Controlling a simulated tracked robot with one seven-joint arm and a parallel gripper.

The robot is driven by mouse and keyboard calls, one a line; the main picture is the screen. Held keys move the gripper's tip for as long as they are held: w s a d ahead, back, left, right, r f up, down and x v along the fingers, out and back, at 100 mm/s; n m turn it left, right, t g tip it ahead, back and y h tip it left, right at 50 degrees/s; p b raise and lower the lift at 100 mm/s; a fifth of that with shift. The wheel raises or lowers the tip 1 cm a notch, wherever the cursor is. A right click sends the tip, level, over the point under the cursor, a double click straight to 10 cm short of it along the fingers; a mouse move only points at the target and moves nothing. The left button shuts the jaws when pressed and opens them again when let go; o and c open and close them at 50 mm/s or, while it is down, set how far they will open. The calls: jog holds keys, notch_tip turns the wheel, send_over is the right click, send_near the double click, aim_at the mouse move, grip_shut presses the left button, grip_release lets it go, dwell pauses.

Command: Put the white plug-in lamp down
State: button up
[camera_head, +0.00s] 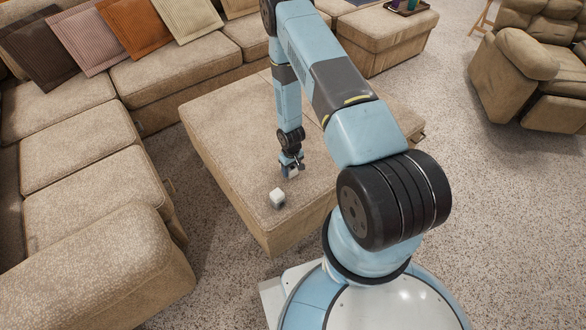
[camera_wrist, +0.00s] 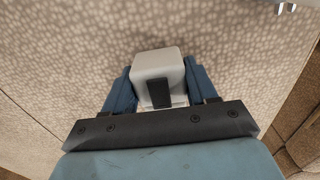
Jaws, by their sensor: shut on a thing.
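My gripper (camera_wrist: 160,92) is shut on a white, rounded block with a dark strip on its face, which I take to be the white plug-in lamp (camera_wrist: 158,65). The blue fingers are on either side of it in the wrist view. In the head view my gripper (camera_head: 292,167) points down, low over the beige ottoman (camera_head: 225,135), with a small pale bit of the lamp (camera_head: 293,174) showing at its tips. I cannot tell whether the lamp touches the ottoman's top.
A second small white block (camera_head: 277,198) sits on the ottoman close to my gripper, near the front edge. Much of the ottoman's left top is bare. A beige sofa (camera_head: 85,190) with cushions stands left, and a recliner (camera_head: 530,65) stands right.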

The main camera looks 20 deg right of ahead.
jog(key=shift+f, duration=0.15)
jog(key=o, duration=1.4)
notch_tip(320, 180, up, 12)
jog(key=w+r+m+t, duration=0.1)
jog(key=w+r+t, duration=0.15)
jog(key=r, duration=2.75)
jog(key=s+r+m, duration=0.1)
jog(key=s+r, duration=0.3)
jog(key=r, duration=0.5)
jog(key=s+r, duration=0.3)
jog(key=r, duration=0.5)
jog(key=s+r+t, duration=0.1)
jog(key=s+r, duration=0.6)
jog(key=s, duration=0.4)
jog(key=s+r+m+t, duration=0.1)
jog(key=s+r+t, duration=0.1)
jog(key=s+r, duration=0.5)
jog(key=s, duration=0.3)
jog(key=shift+s+d+r+m, duration=0.15)
jog(key=shift+s+m, duration=0.15)
jog(key=shift+s, duration=0.1)
